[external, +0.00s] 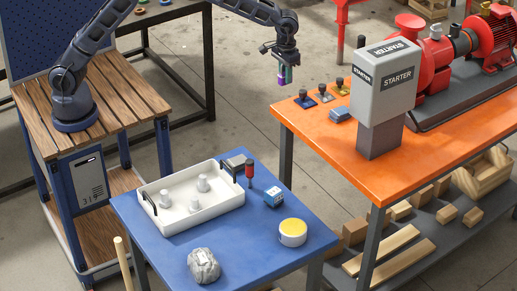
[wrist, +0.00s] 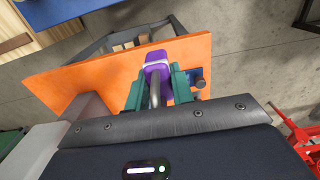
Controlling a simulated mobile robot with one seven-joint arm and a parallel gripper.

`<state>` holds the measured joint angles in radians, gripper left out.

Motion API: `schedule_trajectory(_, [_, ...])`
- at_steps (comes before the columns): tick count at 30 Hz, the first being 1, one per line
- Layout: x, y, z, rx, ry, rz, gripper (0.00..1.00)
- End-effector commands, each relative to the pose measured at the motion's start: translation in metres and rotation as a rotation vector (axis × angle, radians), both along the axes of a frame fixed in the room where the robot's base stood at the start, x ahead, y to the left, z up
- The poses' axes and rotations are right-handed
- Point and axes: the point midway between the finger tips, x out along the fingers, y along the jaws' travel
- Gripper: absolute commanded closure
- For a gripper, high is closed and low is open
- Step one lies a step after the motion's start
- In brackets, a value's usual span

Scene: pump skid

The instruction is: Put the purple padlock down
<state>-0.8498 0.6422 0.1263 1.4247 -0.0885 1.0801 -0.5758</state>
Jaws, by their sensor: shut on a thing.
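The purple padlock (wrist: 157,67) is between the green fingers of my gripper (wrist: 158,90) in the wrist view, with its grey metal shackle pointing back toward the wrist. In the external view my gripper (external: 286,75) hangs in the air near the left end of the orange bench (external: 330,150), and the padlock (external: 282,83) shows small and purple at the fingertips. The gripper is shut on the padlock. The padlock appears above bench height, touching no surface that I can see.
The grey starter box (external: 384,85) stands on the orange bench, with small switches (external: 325,95) and a blue block (external: 340,115) beside it. The red pump (external: 432,65) is behind. The blue table (external: 240,255) holds a white tray (external: 190,222), a yellow-topped tin (external: 292,233) and a grey lump (external: 203,266).

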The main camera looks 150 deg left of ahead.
Motion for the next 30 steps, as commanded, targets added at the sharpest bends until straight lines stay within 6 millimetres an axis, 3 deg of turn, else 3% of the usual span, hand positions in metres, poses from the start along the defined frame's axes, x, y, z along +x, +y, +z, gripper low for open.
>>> schedule_trajectory(1, [0.02, -0.016, -0.006, -0.001, 0.001, -0.007, 1.0])
schedule_trajectory(6, [0.074, -0.065, -0.023, -0.002, 0.001, -0.007, 1.0])
schedule_trajectory(15, [0.158, -0.161, -0.053, -0.001, 0.001, -0.006, 1.0])
schedule_trajectory(24, [0.224, -0.27, -0.082, -0.001, 0.002, -0.006, 1.0])
schedule_trajectory(30, [0.254, -0.338, -0.099, 0.0, 0.003, -0.004, 1.0])
